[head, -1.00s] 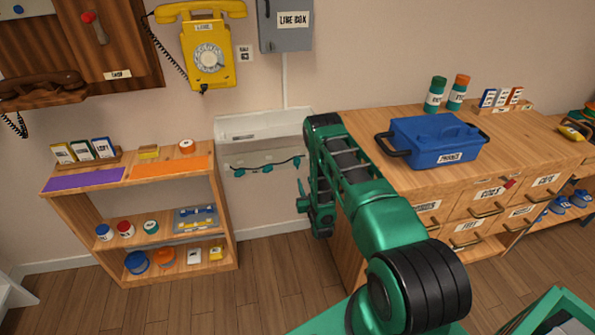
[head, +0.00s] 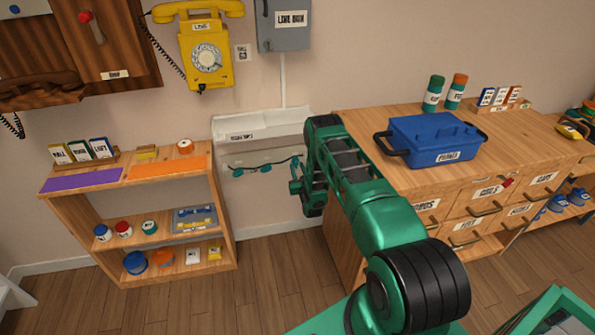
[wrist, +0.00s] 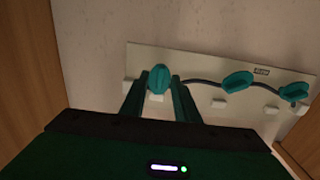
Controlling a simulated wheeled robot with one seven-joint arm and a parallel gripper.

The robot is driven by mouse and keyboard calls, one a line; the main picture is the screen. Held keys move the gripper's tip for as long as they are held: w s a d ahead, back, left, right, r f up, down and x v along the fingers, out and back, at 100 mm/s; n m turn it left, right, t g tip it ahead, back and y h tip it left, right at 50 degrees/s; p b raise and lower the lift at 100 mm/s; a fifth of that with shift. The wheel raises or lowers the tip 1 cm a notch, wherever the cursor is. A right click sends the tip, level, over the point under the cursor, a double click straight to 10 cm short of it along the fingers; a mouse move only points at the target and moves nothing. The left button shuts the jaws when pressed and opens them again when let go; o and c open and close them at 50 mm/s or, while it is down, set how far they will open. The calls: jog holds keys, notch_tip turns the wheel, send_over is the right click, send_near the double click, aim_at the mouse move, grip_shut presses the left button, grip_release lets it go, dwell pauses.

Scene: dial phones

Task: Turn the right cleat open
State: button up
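A pale wall panel (head: 240,130) carries teal cleats with a dark cord across them. The left cleat (head: 238,172) and middle cleat (head: 266,168) show in the head view. My gripper (head: 296,186) is at the panel's right end and partly covers that area. In the wrist view, a teal cleat (wrist: 158,78), apparently the right one, stands upright between the tips of my gripper (wrist: 160,84). The fingers are apart, one on each side of it; contact cannot be told. The other two cleats (wrist: 238,82) (wrist: 293,92) lie tilted along the cord.
A wooden shelf (head: 228,225) with jars and boxes stands left of the panel. A wooden drawer cabinet (head: 350,235) bearing a blue case (head: 432,138) stands close right of my arm. A yellow phone (head: 205,55) and grey line box (head: 284,25) hang above.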

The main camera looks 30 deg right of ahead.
grip_shut()
jog(key=shift+n, duration=0.3)
jog(key=n, duration=0.4)
jog(key=shift+a+f, duration=0.1)
jog(key=shift+a, duration=0.1)
jog(key=n, duration=0.6)
jog(key=shift+a+f, duration=0.1)
jog(key=shift+a, duration=0.1)
jog(key=shift+w+a+f+n, duration=0.1)
jog(key=shift+f+n, duration=0.1)
jog(key=shift+n, duration=2.8)
jog(key=shift+a+f+n, duration=0.1)
jog(key=shift+f+n, duration=0.05)
jog(key=shift+n, duration=2.85)
jog(key=shift+d, duration=0.1)
